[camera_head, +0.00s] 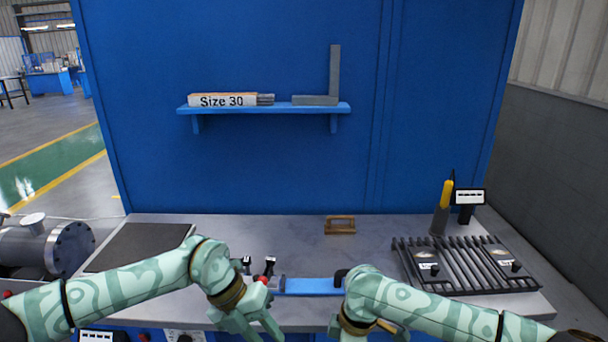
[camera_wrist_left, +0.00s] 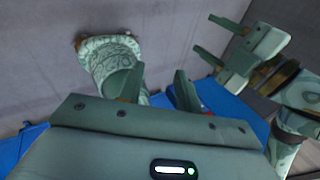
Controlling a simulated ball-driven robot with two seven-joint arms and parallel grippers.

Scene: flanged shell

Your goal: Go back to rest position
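My left gripper (camera_head: 258,333) hangs at the front edge of the bench in the head view, with its fingers pointing down and partly cut off by the frame. In the left wrist view its two fingers (camera_wrist_left: 157,82) stand apart with nothing held between them. My right gripper (camera_head: 365,334) is at the bottom of the head view, mostly hidden by its own wrist and the frame edge. In the left wrist view the right gripper (camera_wrist_left: 214,37) shows at the upper right, with its fingers spread and empty.
The grey bench (camera_head: 300,240) holds a dark mat (camera_head: 140,247), a small wooden block (camera_head: 340,225), a blue fixture (camera_head: 312,286) between my wrists, and a slatted rack (camera_head: 460,262). A shelf (camera_head: 265,109) hangs behind. A flanged shell (camera_head: 70,245) stands left.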

